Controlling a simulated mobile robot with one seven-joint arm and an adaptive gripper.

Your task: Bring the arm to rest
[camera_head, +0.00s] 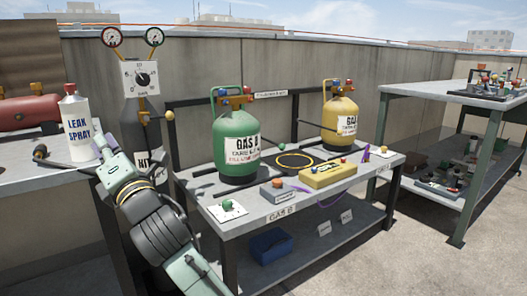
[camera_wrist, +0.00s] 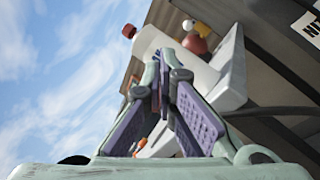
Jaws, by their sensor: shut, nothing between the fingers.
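My gripper (camera_head: 101,138) is at the left in the head view, raised in front of the left bench and beside the white leak spray bottle (camera_head: 74,125). My arm reaches up to it from the bottom of the picture. In the wrist view my gripper (camera_wrist: 158,80) has its purple-padded fingers brought together at the tips, with nothing between them. Behind the fingers is a white bottle-like shape with a red cap (camera_wrist: 128,31). I cannot tell how far the fingertips are from it.
A grey cylinder with two gauges (camera_head: 132,75) stands just behind my arm. The middle bench (camera_head: 255,225) holds a green gas bottle (camera_head: 236,140), a yellow gas bottle (camera_head: 340,125) and a yellow case (camera_head: 328,175). Another bench (camera_head: 415,97) stands at right. Open floor (camera_head: 400,265) lies at lower right.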

